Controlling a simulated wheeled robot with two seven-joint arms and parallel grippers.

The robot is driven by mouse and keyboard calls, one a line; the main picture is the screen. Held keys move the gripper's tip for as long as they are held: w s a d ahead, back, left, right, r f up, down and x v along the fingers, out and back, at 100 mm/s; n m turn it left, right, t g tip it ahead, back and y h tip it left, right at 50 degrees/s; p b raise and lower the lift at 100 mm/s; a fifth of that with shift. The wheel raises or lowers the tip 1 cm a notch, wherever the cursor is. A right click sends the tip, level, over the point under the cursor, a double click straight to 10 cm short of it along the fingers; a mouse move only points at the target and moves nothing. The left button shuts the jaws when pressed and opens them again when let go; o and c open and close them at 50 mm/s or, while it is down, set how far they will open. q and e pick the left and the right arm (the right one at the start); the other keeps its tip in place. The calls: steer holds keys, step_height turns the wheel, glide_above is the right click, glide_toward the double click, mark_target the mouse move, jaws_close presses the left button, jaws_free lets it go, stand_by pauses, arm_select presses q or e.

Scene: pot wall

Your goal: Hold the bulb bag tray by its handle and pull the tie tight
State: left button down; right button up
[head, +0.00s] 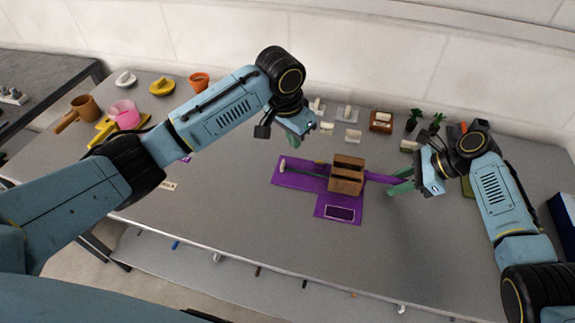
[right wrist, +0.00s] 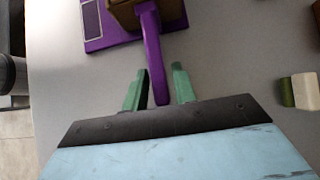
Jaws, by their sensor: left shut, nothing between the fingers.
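The purple tray (head: 305,182) lies on the grey table with a brown two-part box (head: 346,175), apparently the bulb bag, on it. A thin dark green tie (head: 305,173) with a pale end (head: 283,164) runs left from the box. The purple handle (head: 378,178) sticks out to the right and also shows in the right wrist view (right wrist: 153,55). My right gripper (right wrist: 160,88) is open, its green fingers on either side of the handle with gaps visible. My left gripper (head: 311,146) is shut and empty, above the table behind the tie; its fingertips are partly hidden.
Pale blocks on small plates (head: 347,113), a brown box (head: 381,122) and small plants (head: 436,122) stand along the back. An orange pot (head: 199,82), yellow pieces (head: 161,87) and a pink bowl (head: 124,114) are at the left. The table front is clear.

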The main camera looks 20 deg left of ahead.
steer(key=shift+o, duration=1.1)
steer(key=shift+r, duration=0.1)
steer(key=v, duration=1.2)
